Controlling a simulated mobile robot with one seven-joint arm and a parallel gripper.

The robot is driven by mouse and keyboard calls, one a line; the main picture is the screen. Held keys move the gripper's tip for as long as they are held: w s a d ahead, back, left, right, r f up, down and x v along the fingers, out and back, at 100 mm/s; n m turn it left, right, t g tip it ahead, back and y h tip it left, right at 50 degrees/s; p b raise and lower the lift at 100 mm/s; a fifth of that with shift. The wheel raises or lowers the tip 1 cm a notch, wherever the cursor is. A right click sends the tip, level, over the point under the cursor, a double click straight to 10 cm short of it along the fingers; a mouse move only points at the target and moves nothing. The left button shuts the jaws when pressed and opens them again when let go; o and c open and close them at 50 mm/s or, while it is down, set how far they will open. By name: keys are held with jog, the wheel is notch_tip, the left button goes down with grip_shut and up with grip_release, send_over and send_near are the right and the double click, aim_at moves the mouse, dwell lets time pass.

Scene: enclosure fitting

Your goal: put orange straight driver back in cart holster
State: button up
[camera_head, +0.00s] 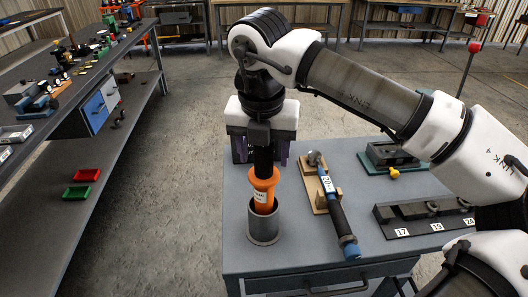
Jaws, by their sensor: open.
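The orange straight driver (265,184) stands upright with its lower end inside the grey cylindrical holster (263,228) on the cart top. Its upper part is black and rises in front of my gripper (262,153). My gripper points down over the cart, its purple fingers spread apart on either side of the driver's black upper part. Whether a finger touches the driver cannot be told. The bottom of the driver is hidden inside the holster.
A blue-and-black tool (336,215) lies on a wooden cradle to the right of the holster. A numbered dark rack (425,217) and a green-based fixture (388,156) stand farther right. A long workbench with red and green bins (83,183) is at left, with open floor between.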

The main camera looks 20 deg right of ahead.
jog(key=r+p, duration=0.2)
jog(key=r, duration=0.2)
jog(key=s+r+p, duration=0.1)
jog(key=r+p, duration=0.1)
jog(key=r, duration=0.2)
jog(key=a+r+p, duration=0.1)
jog(key=r+p, duration=0.1)
jog(key=r, duration=0.2)
jog(key=shift+s+r, duration=0.15)
jog(key=shift+s, duration=0.15)
